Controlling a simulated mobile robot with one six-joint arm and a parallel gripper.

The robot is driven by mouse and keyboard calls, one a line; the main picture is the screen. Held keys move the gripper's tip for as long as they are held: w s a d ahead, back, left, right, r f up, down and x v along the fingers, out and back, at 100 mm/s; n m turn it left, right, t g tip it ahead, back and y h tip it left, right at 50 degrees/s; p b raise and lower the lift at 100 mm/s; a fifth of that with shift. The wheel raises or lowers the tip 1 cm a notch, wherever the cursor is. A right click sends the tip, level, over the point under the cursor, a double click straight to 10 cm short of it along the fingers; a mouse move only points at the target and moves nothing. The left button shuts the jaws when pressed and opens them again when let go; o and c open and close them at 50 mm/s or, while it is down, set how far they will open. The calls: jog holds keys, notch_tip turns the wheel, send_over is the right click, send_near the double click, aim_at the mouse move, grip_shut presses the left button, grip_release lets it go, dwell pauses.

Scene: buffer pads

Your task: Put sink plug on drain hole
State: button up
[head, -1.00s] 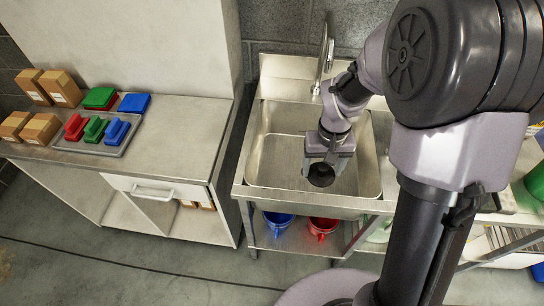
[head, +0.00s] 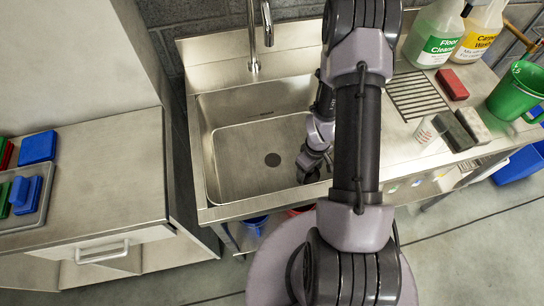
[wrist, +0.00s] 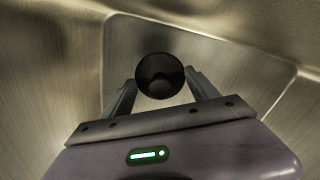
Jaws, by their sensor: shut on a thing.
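The drain hole (head: 272,160) shows as a small dark round spot in the floor of the steel sink (head: 228,170). In the wrist view my gripper (wrist: 160,88) is shut on the black round sink plug (wrist: 160,72), held between its two fingertips. In the head view my gripper (head: 308,170) is inside the basin near its right side, to the right of the drain hole. It is partly hidden by my own arm, and I cannot make out the plug there. The plug's height above the basin floor is unclear.
A faucet (head: 254,45) rises at the sink's back. The right counter holds a floor cleaner bottle (head: 434,32), a red block (head: 452,84), a green bucket (head: 518,92) and a white cup (head: 428,130). Left is a cabinet (head: 100,170) with a tray (head: 38,212). The basin's left half is clear.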

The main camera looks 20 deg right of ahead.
jog(key=shift+s+f, duration=0.1)
jog(key=shift+f, duration=0.2)
jog(key=b, duration=0.4)
send_over(273, 160)
jog(key=shift+f, duration=0.95)
notch_tip(273, 160, down, 4)
jog(key=shift+r+b, duration=0.25)
jog(key=shift+b, duration=0.8)
jog(key=shift+r, duration=0.2)
jog(key=shift+f, duration=0.15)
jog(key=o, duration=1.4)
